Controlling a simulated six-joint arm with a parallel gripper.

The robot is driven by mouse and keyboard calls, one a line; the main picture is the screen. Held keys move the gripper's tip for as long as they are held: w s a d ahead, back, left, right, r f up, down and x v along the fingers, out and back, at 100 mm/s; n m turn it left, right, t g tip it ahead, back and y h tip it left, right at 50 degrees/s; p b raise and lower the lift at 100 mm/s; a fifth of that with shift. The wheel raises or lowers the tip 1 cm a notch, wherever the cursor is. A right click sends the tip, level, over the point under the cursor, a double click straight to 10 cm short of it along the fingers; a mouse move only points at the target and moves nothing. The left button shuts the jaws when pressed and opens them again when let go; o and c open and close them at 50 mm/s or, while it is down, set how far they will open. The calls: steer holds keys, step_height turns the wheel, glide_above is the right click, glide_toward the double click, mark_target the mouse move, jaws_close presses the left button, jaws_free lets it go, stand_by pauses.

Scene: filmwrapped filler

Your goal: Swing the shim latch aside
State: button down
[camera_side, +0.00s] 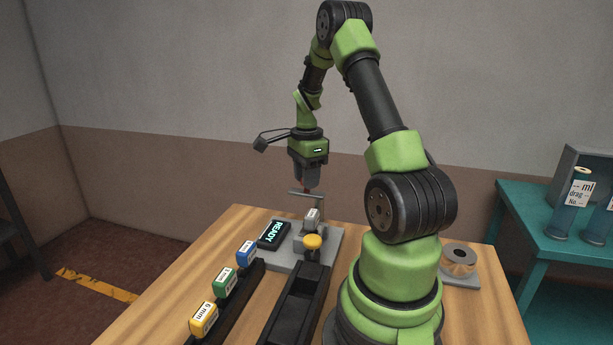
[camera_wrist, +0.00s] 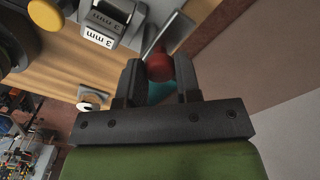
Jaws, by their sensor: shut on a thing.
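The shim latch is a thin grey metal bar (camera_side: 305,194) on a post at the back of the grey fixture plate (camera_side: 283,259). In the wrist view the bar (camera_wrist: 166,34) ends at a round red knob (camera_wrist: 160,67). My gripper (camera_side: 309,185) points down over the latch. In the wrist view its two dark fingers (camera_wrist: 160,75) are shut on the red knob, one on each side. A grey shim block marked 3 mm (camera_wrist: 105,20) stands in the fixture near the bar. It also shows in the side view (camera_side: 312,215).
A yellow knob (camera_side: 313,242) sits in front of the 3 mm block. A lit READY display (camera_side: 272,234) is to its left. Blue (camera_side: 246,253), green (camera_side: 224,282) and yellow (camera_side: 203,320) blocks stand on a black rack. A metal ring (camera_side: 460,257) stands right of my arm.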

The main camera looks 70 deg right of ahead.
steer(key=shift+d, duration=0.1)
steer(key=c, duration=0.8)
jaws_free()
steer(key=shift+r, duration=0.1)
step_height(320, 180, up, 10)
